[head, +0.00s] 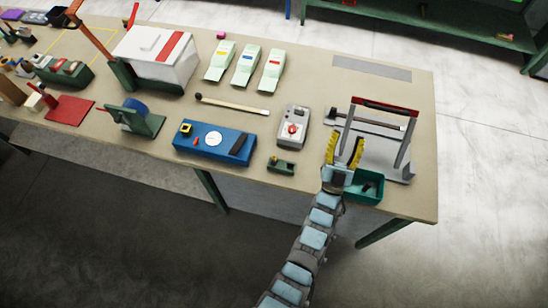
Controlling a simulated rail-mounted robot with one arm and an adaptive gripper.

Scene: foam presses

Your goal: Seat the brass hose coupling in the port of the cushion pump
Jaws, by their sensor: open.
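A blue box-shaped unit (214,146), which looks like the cushion pump, lies near the front edge of the table. It has a white round dial, a small red part, a black pad and a yellow square with a dark opening (186,129) at its left end, possibly the port. A small green block (281,166) sits to its right with a small piece on top, too small to tell. I cannot make out the brass hose coupling for certain. My gripper (346,140), with yellow fingers, is open and stands right of the green block, at the front of the grey press frame.
The grey press frame (403,155) with a red top bar and a teal tray (374,198) are close to my gripper. A grey box with a red knob (292,128) stands left of it. A rod (232,106) lies behind the blue unit. The table's right end is mostly clear.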

